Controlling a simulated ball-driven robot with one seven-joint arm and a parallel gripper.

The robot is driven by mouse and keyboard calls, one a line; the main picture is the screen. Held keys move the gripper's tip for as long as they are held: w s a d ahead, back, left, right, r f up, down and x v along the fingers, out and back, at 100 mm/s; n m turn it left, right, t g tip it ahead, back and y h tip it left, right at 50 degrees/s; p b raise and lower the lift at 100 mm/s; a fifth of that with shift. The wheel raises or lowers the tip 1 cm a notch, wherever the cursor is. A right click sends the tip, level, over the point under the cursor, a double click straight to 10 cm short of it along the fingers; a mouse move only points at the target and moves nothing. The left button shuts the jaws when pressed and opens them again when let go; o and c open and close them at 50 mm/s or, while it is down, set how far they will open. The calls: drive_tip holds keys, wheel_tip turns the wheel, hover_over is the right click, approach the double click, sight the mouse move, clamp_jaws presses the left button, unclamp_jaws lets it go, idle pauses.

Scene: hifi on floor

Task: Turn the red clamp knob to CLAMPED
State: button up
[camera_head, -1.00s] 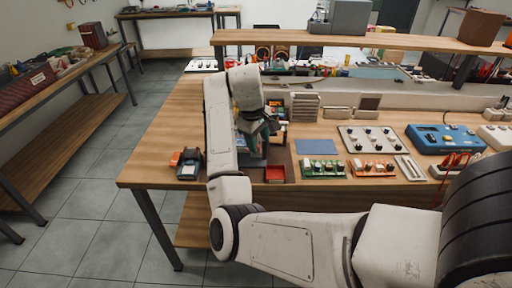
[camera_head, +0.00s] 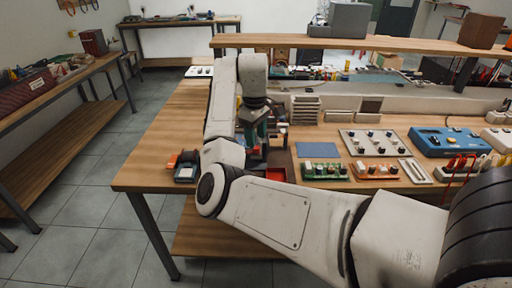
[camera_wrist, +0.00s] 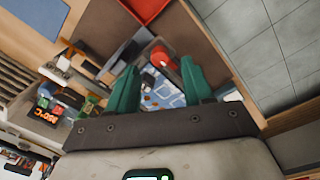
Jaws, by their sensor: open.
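The red clamp knob (camera_wrist: 166,62) shows in the wrist view as a round red part, just beyond and between my fingertips. It sits by a blue and white fixture (camera_wrist: 165,95) that lies partly behind my fingers. My gripper (camera_wrist: 159,66) is open, with its two green fingers apart and nothing held between them. In the head view my gripper (camera_head: 257,138) points down over the dark work area at the left of the bench, and my arm hides the knob there. I cannot read any CLAMPED mark.
A red tray (camera_head: 276,174) lies close by, partly behind my arm; it also shows in the wrist view (camera_wrist: 146,8). An orange and dark device (camera_head: 186,168) stands to the left. A blue mat (camera_head: 318,149), circuit boards (camera_head: 324,170) and a knob panel (camera_head: 374,142) lie to the right.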

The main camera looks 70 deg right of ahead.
sight(256, 149)
drive_tip(key=shift+f, duration=1.8)
drive_tip(key=shift+c, duration=0.3)
clamp_jaws()
